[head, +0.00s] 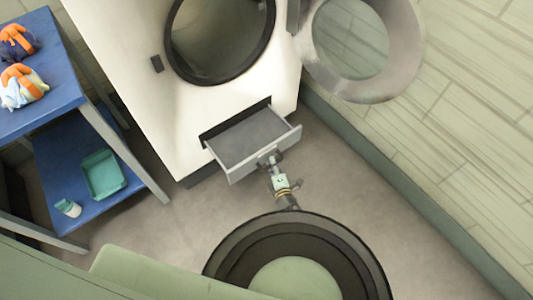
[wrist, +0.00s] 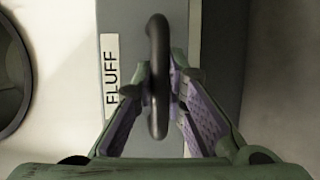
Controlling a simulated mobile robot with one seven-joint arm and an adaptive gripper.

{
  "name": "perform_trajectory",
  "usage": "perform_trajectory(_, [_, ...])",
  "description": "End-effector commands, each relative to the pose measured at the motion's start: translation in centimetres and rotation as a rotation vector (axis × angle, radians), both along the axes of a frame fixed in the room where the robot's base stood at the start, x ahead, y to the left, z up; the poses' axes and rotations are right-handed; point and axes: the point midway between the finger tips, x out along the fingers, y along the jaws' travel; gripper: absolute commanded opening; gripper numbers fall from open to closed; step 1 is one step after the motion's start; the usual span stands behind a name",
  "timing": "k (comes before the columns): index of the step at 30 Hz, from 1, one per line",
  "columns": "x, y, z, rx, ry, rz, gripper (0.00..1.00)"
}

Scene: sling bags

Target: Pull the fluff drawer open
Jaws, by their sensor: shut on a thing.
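The fluff drawer (head: 247,139) is a grey, shallow drawer at the bottom of a white machine (head: 215,107). It stands out from the machine front, and its empty inside shows in the head view. In the wrist view its front carries a white label reading FLUFF (wrist: 111,75) and a dark loop handle (wrist: 158,75). My gripper (head: 270,160) is at the middle of the drawer front. In the wrist view its two purple-padded fingers (wrist: 160,95) are on either side of the handle, shut on it. The fingertips are partly hidden behind the handle.
The machine's round door (head: 392,75) hangs open at the upper right, beside a green wall. A blue shelf (head: 100,205) at the left holds a teal tray (head: 103,175), a small bottle (head: 68,208) and two bundles (head: 22,86). Grey floor lies around the drawer.

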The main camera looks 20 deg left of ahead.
Motion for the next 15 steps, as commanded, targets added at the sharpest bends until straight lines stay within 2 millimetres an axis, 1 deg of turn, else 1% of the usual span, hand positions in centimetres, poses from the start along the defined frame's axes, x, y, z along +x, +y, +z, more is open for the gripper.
perform_trajectory(1, [-0.43,-0.48,0.11,-0.002,0.000,0.000,0.00])
perform_trajectory(6, [-0.99,-1.20,0.06,-0.001,-0.002,0.001,0.00])
perform_trajectory(15, [-1.06,-1.30,0.01,-0.002,-0.002,0.003,0.00])
